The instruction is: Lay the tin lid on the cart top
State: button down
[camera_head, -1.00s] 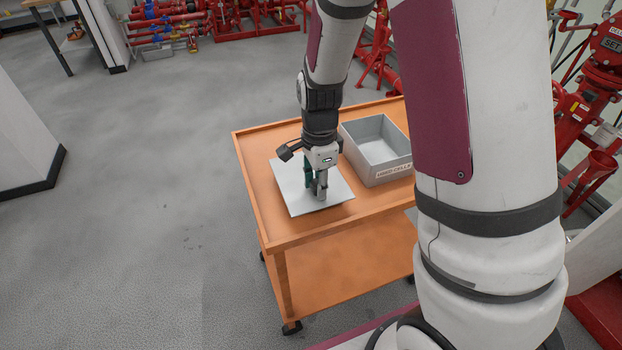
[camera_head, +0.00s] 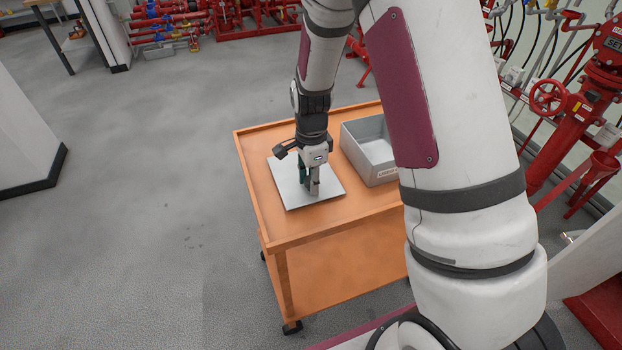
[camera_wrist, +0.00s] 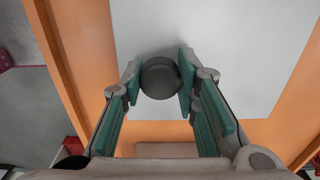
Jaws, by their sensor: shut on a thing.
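The tin lid (camera_head: 283,186) is a flat grey square plate with a round dark knob (camera_wrist: 160,76) in its middle. My gripper (camera_head: 311,188) points down and is shut on the knob, one finger pad on each side of it in the wrist view. The lid lies level over the left part of the orange cart top (camera_head: 365,204), inside its raised rim. It is at or very near the surface; I cannot tell whether it touches. The lid also fills much of the wrist view (camera_wrist: 235,50).
A grey open box (camera_head: 383,174) with a label stands on the cart top, right of the lid. My arm hides the cart's right side. Red valves and pipes (camera_head: 590,90) stand at the right and along the back. The floor left of the cart is clear.

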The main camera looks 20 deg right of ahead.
jog(key=c, duration=1.2)
grip_release()
jog(key=shift+c, duration=0.2)
jog(key=s+r+n, duration=0.2)
jog(key=r, duration=0.8)
jog(key=s+r+n, duration=0.1)
jog(key=s+r, duration=0.2)
jog(key=r, duration=0.6)
jog(key=s+r+n+t, duration=0.2)
jog(key=s+r+n, duration=0.2)
jog(key=s+n, duration=0.3)
jog(key=s+r+n+t, duration=0.1)
jog(key=s+r+n, duration=0.4)
jog(key=s, duration=1)
jog(key=n, duration=0.3)
jog(key=shift+t+p, duration=0.3)
jog(key=shift+t, duration=0.1)
jog(key=shift+a, duration=0.1)
